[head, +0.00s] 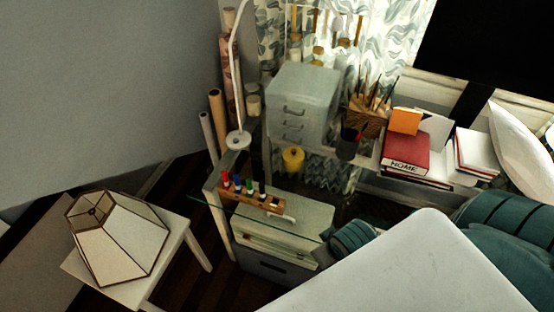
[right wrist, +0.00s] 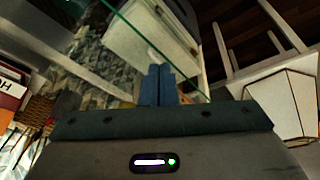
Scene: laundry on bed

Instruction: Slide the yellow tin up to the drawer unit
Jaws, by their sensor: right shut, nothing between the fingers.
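The yellow tin (head: 293,158) stands just in front of the grey drawer unit (head: 300,105), below its drawer fronts in the head view. I cannot tell whether the two touch. The drawer unit has several stacked drawers with dark handles. My right gripper (right wrist: 163,70) shows in the right wrist view with its two blue fingers together and nothing between them. It is over the glass edge and the white drawer cabinet (right wrist: 150,38). I cannot make out the tin in that view. My left gripper is not in view.
A dark pen cup (head: 348,145) stands right of the tin. A wooden marker rack (head: 255,200) is on the glass in front. Books (head: 407,153) and a wooden brush holder (head: 366,119) are at the right. A lampshade (head: 115,240) stands at the left.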

